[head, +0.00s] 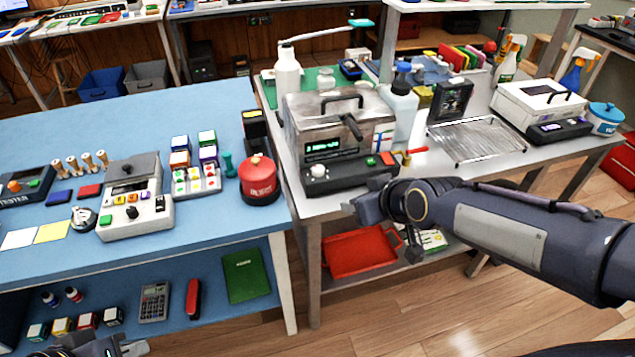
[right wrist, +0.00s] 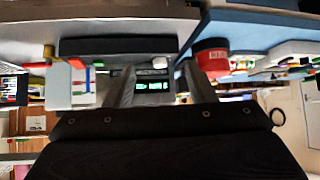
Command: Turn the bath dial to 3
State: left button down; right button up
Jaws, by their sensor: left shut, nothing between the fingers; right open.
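The bath (head: 325,118) is a metal box with a lid handle and a green lit display on the grey table. The dial's number is too small to read. My right gripper (head: 366,203) is just in front of the panel, below and right of the dial, apart from it. In the right wrist view the dial (right wrist: 160,62) shows between the open, empty fingers (right wrist: 158,80), beside the display. My left gripper (head: 122,347) is shut and empty at the bottom left edge, partly cut off.
A red canister (head: 258,180) stands left of the bath on the blue table (head: 105,115). A brass-coloured valve with a red tip (head: 411,154) sticks out at its right. A wire rack (head: 478,140) lies further right. A red tray (head: 360,253) sits on the shelf below.

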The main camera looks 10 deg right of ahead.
jog(key=w+a+f+n+t+y+b, duration=0.1)
jog(key=w+f+b, duration=0.2)
jog(key=w+f, duration=0.15)
jog(key=t+y+b, duration=0.1)
jog(key=t+b, duration=0.1)
send_near(319, 169)
jog(key=shift+a+f, duration=0.1)
jog(key=shift+f, duration=0.55)
jog(key=shift+w+r+t, duration=0.15)
jog(key=shift+w+t, duration=0.1)
jog(key=shift+t, duration=0.05)
jog(key=shift+w+a+f, duration=0.2)
jog(key=shift+w+a, duration=0.1)
jog(key=shift+w, duration=0.25)
jog(key=shift+x, duration=3.15)
